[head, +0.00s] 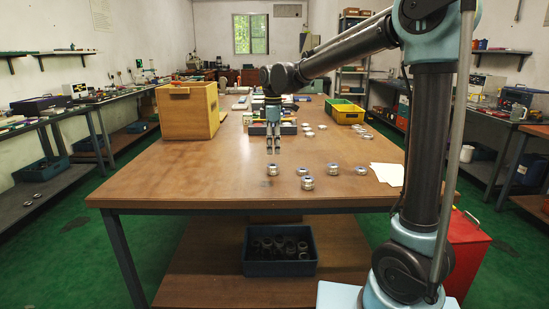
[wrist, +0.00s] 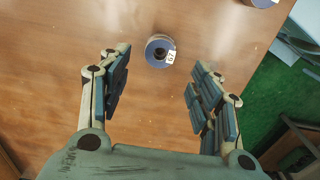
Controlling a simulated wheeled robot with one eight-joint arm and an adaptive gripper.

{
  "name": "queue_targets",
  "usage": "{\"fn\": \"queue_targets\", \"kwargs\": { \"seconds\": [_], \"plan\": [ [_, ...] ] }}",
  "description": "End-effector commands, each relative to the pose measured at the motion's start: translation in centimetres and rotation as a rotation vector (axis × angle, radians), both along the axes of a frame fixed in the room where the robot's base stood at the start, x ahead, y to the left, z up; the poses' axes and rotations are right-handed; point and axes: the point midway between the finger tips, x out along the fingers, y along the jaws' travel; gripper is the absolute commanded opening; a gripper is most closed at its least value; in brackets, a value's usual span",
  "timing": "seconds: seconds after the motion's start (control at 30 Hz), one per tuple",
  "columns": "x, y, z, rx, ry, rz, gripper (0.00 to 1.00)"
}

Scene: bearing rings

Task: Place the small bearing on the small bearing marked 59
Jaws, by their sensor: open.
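My gripper (head: 273,150) points down, open and empty, above the near part of the table in the head view. Just below it sits a small bearing ring (head: 272,169). In the wrist view a ring (wrist: 157,46) with a dark centre and a white number tag lies on the wood, ahead of the open fingers (wrist: 160,85) and apart from them. Several more rings stand to the right, including a ring (head: 302,170), a taller-looking one (head: 308,184), a ring (head: 333,169) and a ring (head: 361,170). The mark 59 is not readable in the head view.
The wooden table (head: 200,180) is clear at its front left. A yellow wooden box (head: 188,110) stands at the left, with bins (head: 344,113) farther back. White paper (head: 387,174) lies at the right. Another ring (wrist: 262,2) is cut off in the wrist view.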

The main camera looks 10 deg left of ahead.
Motion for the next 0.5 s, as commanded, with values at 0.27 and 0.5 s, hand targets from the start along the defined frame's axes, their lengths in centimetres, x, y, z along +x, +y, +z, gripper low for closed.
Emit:
{"fn": "queue_targets", "kwargs": {
  "seconds": [0.27, 0.5],
  "plan": [
    [0.0, 0.0, 3.9, 0.000, 0.000, 0.000, 0.58],
    [0.0, 0.0, 4.8, 0.000, 0.000, 0.000, 0.58]
  ]
}}
